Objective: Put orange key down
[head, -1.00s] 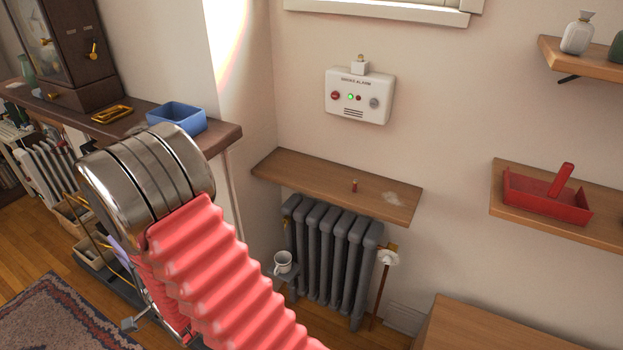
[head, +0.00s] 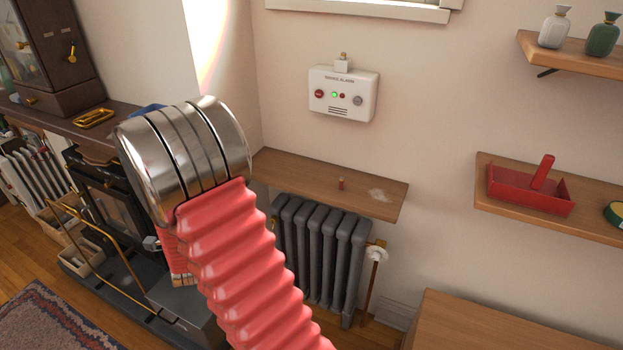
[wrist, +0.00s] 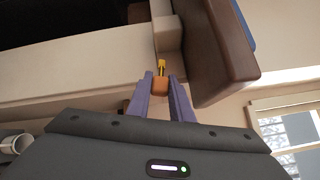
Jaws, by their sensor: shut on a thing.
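The orange key (wrist: 160,84) shows in the wrist view, with an orange head and a yellow shaft pointing away from me. My gripper (wrist: 160,94) is shut on its orange head between two purple fingers. The key is in the air, close to the brown edge of the mantel shelf (wrist: 218,60) in that view. In the head view my arm's silver and red links cover the gripper, and the key cannot be seen there.
A blue tray (head: 147,111) and a brass tray (head: 95,118) stand on the mantel shelf. A wooden shelf (head: 290,173) with a small red item sits above a grey radiator (head: 318,245). A red dustpan-like tray (head: 530,188) is at right. A white mug (wrist: 14,146) shows in the wrist view.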

